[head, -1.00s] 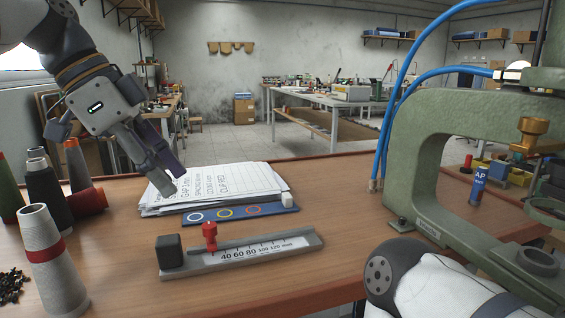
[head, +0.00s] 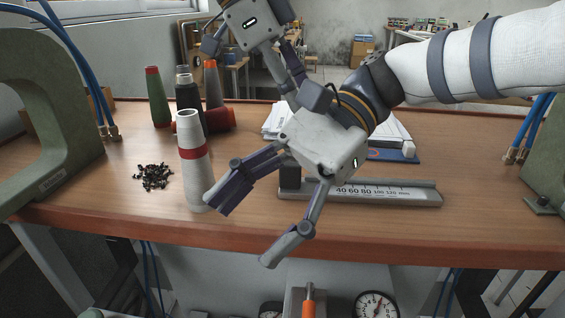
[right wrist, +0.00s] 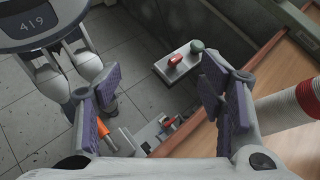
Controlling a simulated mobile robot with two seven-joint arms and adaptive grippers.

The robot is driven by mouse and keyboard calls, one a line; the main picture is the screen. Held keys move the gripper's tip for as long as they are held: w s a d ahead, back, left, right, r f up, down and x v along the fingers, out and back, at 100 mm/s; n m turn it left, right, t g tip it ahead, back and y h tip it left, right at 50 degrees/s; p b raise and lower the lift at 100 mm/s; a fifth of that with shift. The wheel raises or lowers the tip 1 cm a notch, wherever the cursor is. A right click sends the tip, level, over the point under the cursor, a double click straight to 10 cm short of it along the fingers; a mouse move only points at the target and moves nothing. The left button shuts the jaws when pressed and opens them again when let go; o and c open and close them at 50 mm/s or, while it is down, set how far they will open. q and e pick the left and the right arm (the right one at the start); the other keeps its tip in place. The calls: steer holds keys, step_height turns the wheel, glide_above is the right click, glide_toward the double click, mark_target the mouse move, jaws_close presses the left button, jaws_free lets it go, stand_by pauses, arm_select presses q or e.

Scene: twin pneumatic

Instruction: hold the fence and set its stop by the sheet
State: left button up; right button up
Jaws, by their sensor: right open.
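The grey fence (head: 410,195) lies on the bench with its number scale facing me and a dark block (head: 290,178) at its left end. Its red stop is hidden behind my right gripper (head: 244,229). That gripper is open and empty, in front of the fence's left end, its fingers pointing down and left. It also shows open in the right wrist view (right wrist: 162,97). My left gripper (head: 285,82) hangs behind it, above the back of the bench; its fingertips are partly covered. The paper sheets (head: 393,130) lie behind the fence, largely covered by my right arm.
A white cone with a red band (head: 194,165) stands close to the right gripper's left finger. Small dark screws (head: 153,177) and more cones (head: 157,98) are to the left. A blue strip (head: 408,156) lies behind the fence. Green presses (head: 50,130) flank the bench.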

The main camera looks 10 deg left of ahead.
steer(key=w+d+r+m+t+h, duration=0.1)
steer(key=w+d+r+m+t, duration=0.2)
steer(key=w+d, duration=0.35)
steer(key=w+d+r+m+t+h, duration=0.2)
steer(key=w+d+m+t, duration=0.15)
steer(key=w+d, duration=0.35)
step_height(320, 180, up, 2)
steer(key=m+t+h, duration=0.2)
steer(key=m+h, duration=0.2)
steer(key=h, duration=0.1)
glide_above(408, 191)
step_height(408, 191, down, 12)
steer(key=shift+r, duration=0.1)
steer(key=c, duration=1.4)
arm_select(q)
steer(key=shift+c, duration=0.5)
arm_select(e)
steer(key=shift+o, duration=0.2)
